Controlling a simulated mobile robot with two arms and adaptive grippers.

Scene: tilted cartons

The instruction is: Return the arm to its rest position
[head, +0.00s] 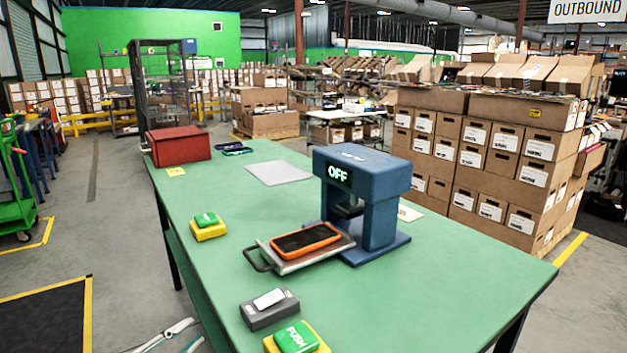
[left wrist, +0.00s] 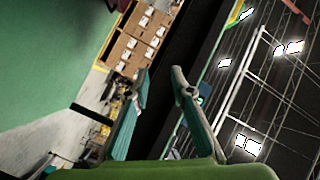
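My left gripper (head: 195,331) shows at the bottom left of the head view, beside the near left edge of the green table. Its two fingers are apart with nothing between them. The left wrist view also shows the open, empty fingers (left wrist: 160,73), with the surroundings tilted behind them. My right gripper is in neither view.
The green table (head: 235,270) carries a blue press (head: 375,205) reading OFF, a tray (head: 262,258) with an orange-framed phone (head: 306,239), green push buttons (head: 296,337) (head: 207,220), a grey switch box (head: 269,309) and a red box (head: 178,144).

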